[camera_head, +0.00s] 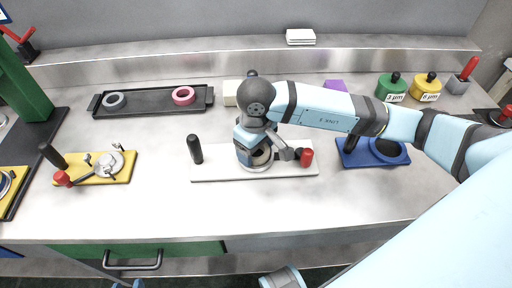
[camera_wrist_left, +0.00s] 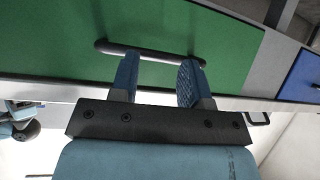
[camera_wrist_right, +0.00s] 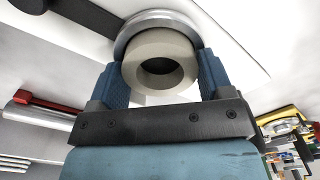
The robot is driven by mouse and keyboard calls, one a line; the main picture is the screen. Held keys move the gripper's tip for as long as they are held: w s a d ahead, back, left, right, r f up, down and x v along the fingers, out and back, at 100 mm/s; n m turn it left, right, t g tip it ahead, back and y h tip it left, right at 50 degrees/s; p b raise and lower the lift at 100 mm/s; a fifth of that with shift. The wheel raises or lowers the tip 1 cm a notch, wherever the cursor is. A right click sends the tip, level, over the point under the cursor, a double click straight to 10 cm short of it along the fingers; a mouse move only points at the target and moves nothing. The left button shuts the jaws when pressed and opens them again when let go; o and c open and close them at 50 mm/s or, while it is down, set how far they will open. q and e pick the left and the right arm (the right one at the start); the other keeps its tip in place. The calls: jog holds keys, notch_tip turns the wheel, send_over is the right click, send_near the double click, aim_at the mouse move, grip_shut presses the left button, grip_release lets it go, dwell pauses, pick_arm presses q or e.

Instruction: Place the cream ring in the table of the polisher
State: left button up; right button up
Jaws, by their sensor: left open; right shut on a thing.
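The cream ring (camera_wrist_right: 143,58) is between the fingers of my right gripper (camera_wrist_right: 162,75), which is shut on it. Behind the ring is the round metal table (camera_wrist_right: 128,32) of the polisher on the white base (camera_head: 214,170). The ring overlaps this table; I cannot tell whether it touches it or hovers just over it. In the head view my right gripper (camera_head: 254,148) is above the white base and hides most of the ring. My left gripper (camera_wrist_left: 157,78) is open and empty, in front of the green drawer's handle (camera_wrist_left: 150,54).
A black handle (camera_head: 195,149) and a red knob (camera_head: 306,157) stand on the white base near my right gripper. A yellow fixture (camera_head: 118,170) is left, a blue one (camera_head: 352,157) right. A black tray (camera_head: 147,99) holds grey and pink rings. The front worktop is clear.

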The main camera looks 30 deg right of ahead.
jog(key=shift+s+f+b, duration=0.3)
jog(key=shift+f+b, duration=0.25)
jog(key=shift+f, duration=0.15)
jog(key=o, duration=1)
jog(key=shift+d+f, duration=0.1)
jog(key=shift+f, duration=0.05)
jog(key=shift+o, duration=0.2)
jog(key=shift+r+p, duration=0.5)
jog(key=shift+p, duration=0.15)
notch_tip(320, 180, up, 13)
jog(key=p, duration=0.1)
jog(key=shift+w+f, duration=0.15)
jog(key=shift+w, duration=0.15)
